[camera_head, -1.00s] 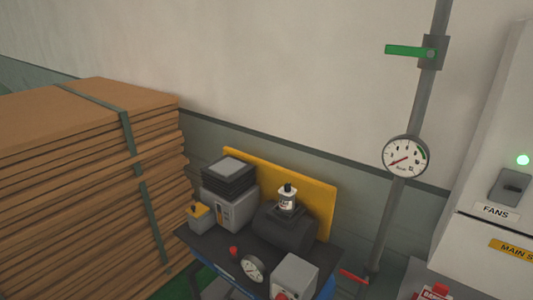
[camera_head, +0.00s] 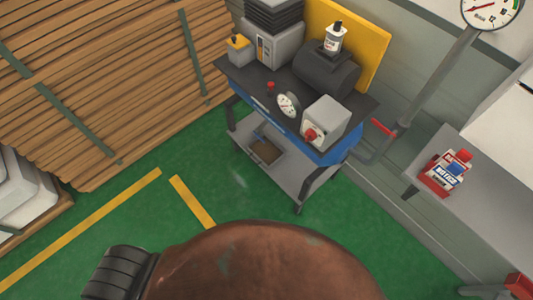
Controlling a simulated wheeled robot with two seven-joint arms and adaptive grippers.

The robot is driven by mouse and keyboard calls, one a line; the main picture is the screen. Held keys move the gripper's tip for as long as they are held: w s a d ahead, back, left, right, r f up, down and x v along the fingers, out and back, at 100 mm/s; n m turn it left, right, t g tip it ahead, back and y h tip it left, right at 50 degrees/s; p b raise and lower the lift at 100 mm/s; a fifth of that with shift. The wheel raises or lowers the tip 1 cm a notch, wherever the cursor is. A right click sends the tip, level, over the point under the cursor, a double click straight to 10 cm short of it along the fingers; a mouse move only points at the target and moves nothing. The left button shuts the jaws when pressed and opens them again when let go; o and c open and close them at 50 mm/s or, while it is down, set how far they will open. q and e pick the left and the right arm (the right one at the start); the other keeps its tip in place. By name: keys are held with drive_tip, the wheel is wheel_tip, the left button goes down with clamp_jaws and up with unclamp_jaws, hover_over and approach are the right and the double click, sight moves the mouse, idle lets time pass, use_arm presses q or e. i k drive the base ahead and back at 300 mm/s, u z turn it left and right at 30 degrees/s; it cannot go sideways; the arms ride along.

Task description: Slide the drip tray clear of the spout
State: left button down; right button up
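A small dark, brown-bottomed shallow tray (camera_head: 266,151) lies on the lower shelf of the cart, under the compressor; it may be the drip tray. No clear spout can be made out above it; the cart's top deck is over that shelf. Neither of my grippers shows in the head view.
The wheeled cart (camera_head: 297,187) carries a black tank (camera_head: 326,70), a gauge (camera_head: 288,105) and a grey box with a red knob (camera_head: 326,121). A large brown rounded object (camera_head: 265,268) fills the bottom foreground. Stacked boards (camera_head: 110,75) stand left; green floor (camera_head: 140,220) is open between.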

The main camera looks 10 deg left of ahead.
sight(268, 154)
drive_tip(key=z, duration=3.2)
drive_tip(key=k, duration=1.9)
drive_tip(key=u, duration=2.15)
